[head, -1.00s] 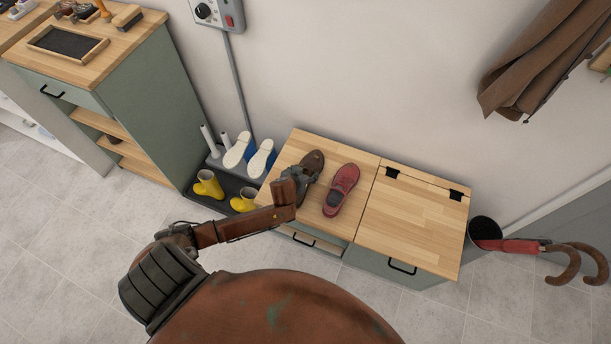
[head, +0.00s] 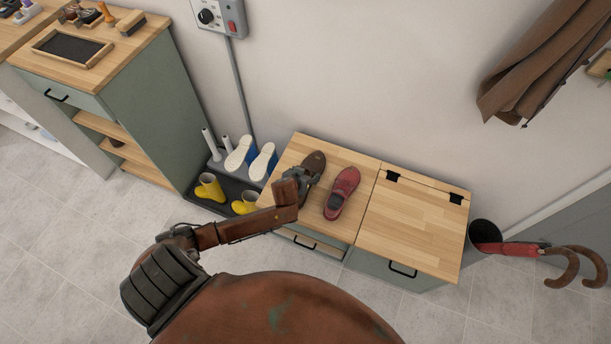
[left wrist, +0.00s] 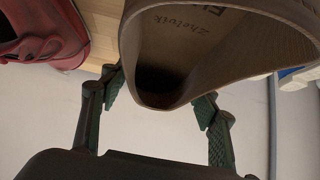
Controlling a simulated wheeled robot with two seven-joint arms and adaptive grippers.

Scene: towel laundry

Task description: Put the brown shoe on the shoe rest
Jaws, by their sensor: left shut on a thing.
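The brown shoe (head: 315,161) is at the left part of the light wooden bench top, toe toward the wall. My left gripper (head: 301,177) is shut on its heel end. In the left wrist view the brown shoe (left wrist: 215,45) fills the top middle, its heel between the two fingers of my left gripper (left wrist: 160,98). I cannot tell whether the shoe touches the bench or is slightly above it. I cannot tell for sure which thing is the shoe rest; a dark pad in a wooden frame (head: 72,48) lies on the tall green cabinet. My right gripper is not in view.
A red shoe (head: 342,192) lies just right of the brown one. The hinged lid (head: 418,220) at the bench's right is clear. An umbrella stand (head: 484,231) is beyond it.

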